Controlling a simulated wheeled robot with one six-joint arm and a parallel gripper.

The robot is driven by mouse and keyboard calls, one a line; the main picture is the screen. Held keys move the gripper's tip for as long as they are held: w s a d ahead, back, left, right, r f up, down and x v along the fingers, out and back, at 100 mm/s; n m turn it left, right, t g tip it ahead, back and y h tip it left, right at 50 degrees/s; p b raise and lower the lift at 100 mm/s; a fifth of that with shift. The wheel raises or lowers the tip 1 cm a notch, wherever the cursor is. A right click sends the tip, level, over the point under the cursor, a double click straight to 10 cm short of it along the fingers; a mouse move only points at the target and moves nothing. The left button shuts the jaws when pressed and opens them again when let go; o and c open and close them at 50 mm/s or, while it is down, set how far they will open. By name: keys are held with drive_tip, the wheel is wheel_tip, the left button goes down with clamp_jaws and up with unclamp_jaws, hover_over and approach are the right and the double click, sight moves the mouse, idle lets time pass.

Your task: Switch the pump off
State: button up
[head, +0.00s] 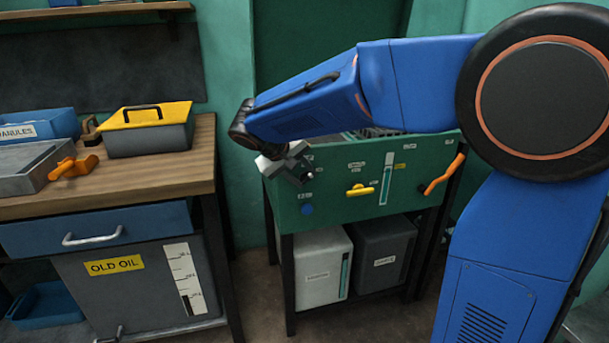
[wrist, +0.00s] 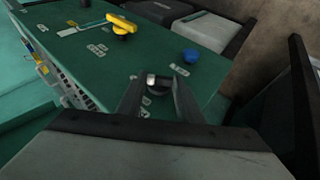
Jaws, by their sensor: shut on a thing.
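The green machine (head: 335,209) stands on a dark frame, with its control panel facing front. My gripper (head: 304,172) is at the upper left of that panel. In the wrist view, my gripper (wrist: 153,86) has its two fingers on either side of a small dark switch (wrist: 151,80) with a bright metal tip, and is shut on it. The fingers hide part of the switch, and I cannot tell its setting. The label beside it is too small to read. A blue knob (head: 307,209) is below my gripper in the head view and also shows in the wrist view (wrist: 190,56).
A yellow lever (head: 360,190), a level gauge (head: 386,180) and an orange handle (head: 443,175) are further right on the panel. Two containers, one pale (head: 322,267) and one dark (head: 384,259), stand below. The wooden workbench (head: 188,169) is at the left.

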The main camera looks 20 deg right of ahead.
drive_tip(key=h, duration=0.1)
drive_tip(key=n+h, duration=0.1)
drive_tip(key=h, duration=0.1)
drive_tip(key=a+f+h, duration=0.1)
drive_tip(key=h, duration=0.1)
drive_tip(key=shift+f+t, duration=0.1)
drive_tip(key=shift+t, duration=0.2)
drive_tip(key=n+h, duration=0.1)
drive_tip(key=h, duration=0.1)
drive_tip(key=f+n+t+h, duration=0.1)
drive_tip(key=h, duration=0.2)
drive_tip(key=shift+a, duration=0.1)
drive_tip(key=shift+t, duration=0.4)
drive_tip(key=o, duration=1.1)
drive_tip(key=v, duration=1.7)
drive_tip(key=shift+a+f, duration=0.15)
drive_tip(key=shift+a, duration=0.1)
drive_tip(key=shift+d, duration=0.1)
